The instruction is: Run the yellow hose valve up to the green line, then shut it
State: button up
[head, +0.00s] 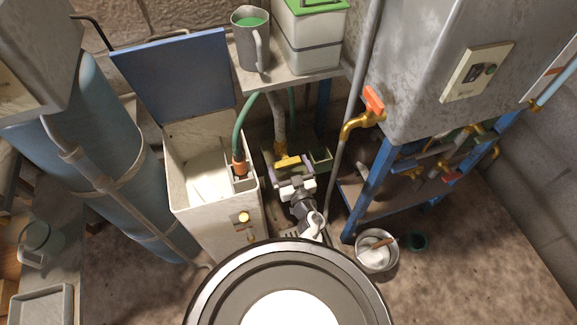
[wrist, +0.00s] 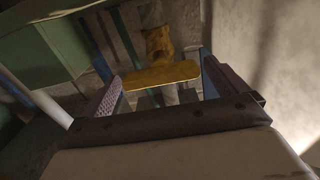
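I cannot make out a green line in either view.
A white box (head: 215,205) with a raised blue lid (head: 178,75) stands left, a green hose (head: 243,125) entering its orange fitting. A blue-legged stand (head: 372,190) and a brass tap (head: 360,122) are right. A grey jug (head: 250,45) stands on the shelf above. A bucket (head: 377,262) is on the floor.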

jog(key=c, duration=0.8)
jog(key=shift+n, duration=0.4)
jog(key=n, duration=0.6)
jog(key=shift+n, duration=0.3)
jog(key=n+b, duration=0.1)
jog(key=n, duration=0.3)
jog(key=shift+n+b, duration=0.35)
jog(key=shift+n, duration=0.95)
